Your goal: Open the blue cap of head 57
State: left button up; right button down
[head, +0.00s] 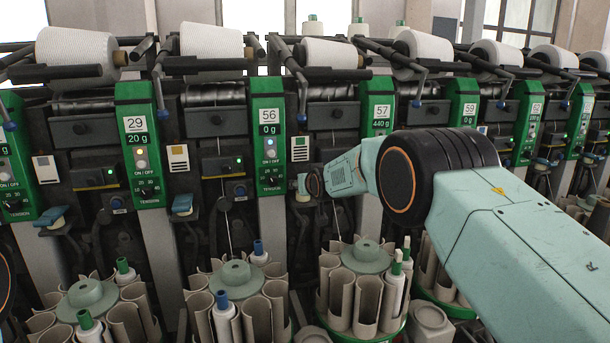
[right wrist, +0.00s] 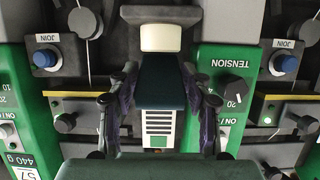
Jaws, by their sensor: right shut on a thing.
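The head 57 panel (head: 377,112) is green and reads 440 g. It also shows at the lower left of the right wrist view (right wrist: 22,165), upside down. My right gripper (head: 314,184) is between panels 56 and 57. In the right wrist view its two fingers (right wrist: 158,108) stand either side of a dark bluish cap (right wrist: 162,78) with a cream end (right wrist: 161,38) and are shut on it. The arm and fingers hide most of this cap in the head view. My left gripper is not in view.
The head 56 panel (head: 269,135) stands just left of my right gripper. Blue JOIN buttons (right wrist: 46,58) flank the cap. Other heads have similar blue caps (head: 182,204). Bobbin magazines (head: 366,258) stand below, and yarn cones (head: 83,52) line the top.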

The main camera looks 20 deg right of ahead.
jog(key=p, duration=0.1)
jog(key=r+g+p, duration=0.1)
jog(key=p, duration=0.1)
jog(key=shift+w+r, duration=0.25)
jog(key=shift+w+r+g+p, duration=0.1)
jog(key=shift+g+p, duration=0.25)
jog(key=shift+g, duration=0.05)
jog(key=shift+w+r+g, duration=0.15)
jog(key=shift+r+g, duration=0.05)
jog(key=shift+g, duration=0.3)
jog(key=c, duration=1)
grip_release()
jog(key=o, duration=0.4)
jog(key=shift+f, duration=0.2)
jog(key=shift+f, duration=0.1)
